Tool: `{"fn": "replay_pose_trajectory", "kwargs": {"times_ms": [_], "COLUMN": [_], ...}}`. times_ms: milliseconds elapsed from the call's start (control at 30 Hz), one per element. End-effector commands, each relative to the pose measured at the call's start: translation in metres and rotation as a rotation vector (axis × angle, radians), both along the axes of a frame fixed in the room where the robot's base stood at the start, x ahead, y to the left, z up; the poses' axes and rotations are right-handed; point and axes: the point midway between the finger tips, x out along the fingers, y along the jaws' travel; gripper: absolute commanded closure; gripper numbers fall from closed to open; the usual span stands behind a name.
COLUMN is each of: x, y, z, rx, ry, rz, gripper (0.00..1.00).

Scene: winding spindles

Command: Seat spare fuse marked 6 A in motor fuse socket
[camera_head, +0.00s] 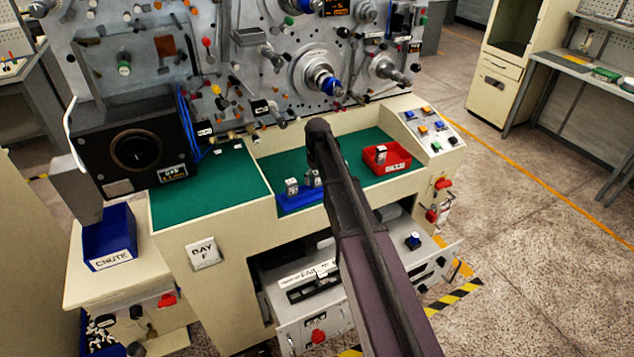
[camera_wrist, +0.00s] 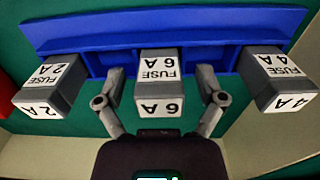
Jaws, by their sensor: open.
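The fuse marked 6 A (camera_wrist: 160,80) is a grey block with white labels. It stands in the middle of a blue rack (camera_wrist: 90,38) in the wrist view, between a 2 A fuse (camera_wrist: 52,85) at left and a 4 A fuse (camera_wrist: 275,80) at right. My gripper (camera_wrist: 161,98) is open, with one finger on each side of the 6 A fuse; contact cannot be told. In the head view the blue rack (camera_head: 300,200) is partly behind my arm, which hides my gripper. A black slotted fitting (camera_head: 313,285) sits in the lower front cabinet under a partly hidden label; whether it is the motor fuse socket is unclear.
A red tray (camera_head: 400,163) holding a grey block stands on the green bench top (camera_head: 205,190). A button panel (camera_head: 430,128) is at its right. A spindle panel with knobs (camera_head: 225,60) rises behind. A blue chute bin (camera_head: 108,240) stands at the left. Floor at right is clear.

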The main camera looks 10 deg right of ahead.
Motion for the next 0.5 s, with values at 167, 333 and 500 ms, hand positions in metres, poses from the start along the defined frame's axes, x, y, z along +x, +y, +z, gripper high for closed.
{"fn": "replay_pose_trajectory", "kwargs": {"times_ms": [167,333,500], "x": [0.0000,0.0000,0.0000], "y": [0.0000,0.0001,0.0001], "z": [0.0000,0.0000,0.0000], "rx": [0.000,0.000,0.000], "ry": [0.000,0.000,0.000], "rz": [0.000,0.000,0.000], "gripper": [0.11,0.20,0.71]}}
